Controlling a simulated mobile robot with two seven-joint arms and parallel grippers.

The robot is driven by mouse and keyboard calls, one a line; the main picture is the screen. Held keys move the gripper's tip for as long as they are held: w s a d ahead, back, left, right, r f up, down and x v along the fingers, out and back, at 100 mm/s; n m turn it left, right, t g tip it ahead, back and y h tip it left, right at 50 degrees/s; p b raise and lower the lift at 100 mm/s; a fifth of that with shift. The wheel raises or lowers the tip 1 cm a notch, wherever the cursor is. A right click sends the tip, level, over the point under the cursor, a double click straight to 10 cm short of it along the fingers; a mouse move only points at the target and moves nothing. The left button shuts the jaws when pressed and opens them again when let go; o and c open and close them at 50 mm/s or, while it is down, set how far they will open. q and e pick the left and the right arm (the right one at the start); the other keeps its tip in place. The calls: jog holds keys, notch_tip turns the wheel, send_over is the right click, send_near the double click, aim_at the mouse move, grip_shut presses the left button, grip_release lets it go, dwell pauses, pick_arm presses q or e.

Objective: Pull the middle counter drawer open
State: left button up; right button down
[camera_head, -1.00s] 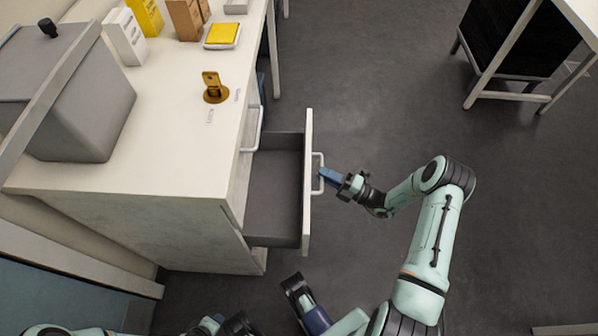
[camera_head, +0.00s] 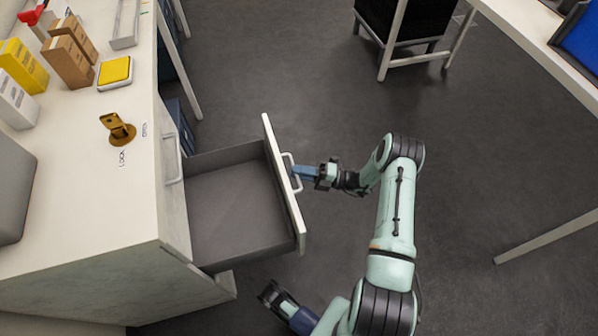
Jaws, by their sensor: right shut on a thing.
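The middle counter drawer (camera_head: 238,206) stands well out from the white counter (camera_head: 95,180), and its grey inside looks empty. Its white front panel (camera_head: 284,186) carries a pale bar handle (camera_head: 292,172). The fingertips partly hide the grip.
Another handle (camera_head: 172,158) shows on the counter face beside the drawer. Boxes, a yellow-topped item (camera_head: 115,72) and a brass-coloured lock piece (camera_head: 117,128) stand on the counter. Open grey floor (camera_head: 480,170) lies to the right. A dark-panelled stand (camera_head: 405,20) is at the back.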

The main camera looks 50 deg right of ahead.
jog(key=c, duration=1.2)
grip_release()
jog(key=shift+o, duration=0.2)
jog(key=v, duration=1.3)
jog(key=shift+s, duration=0.15)
jog(key=shift+f, duration=0.1)
jog(key=shift+s+d, duration=0.1)
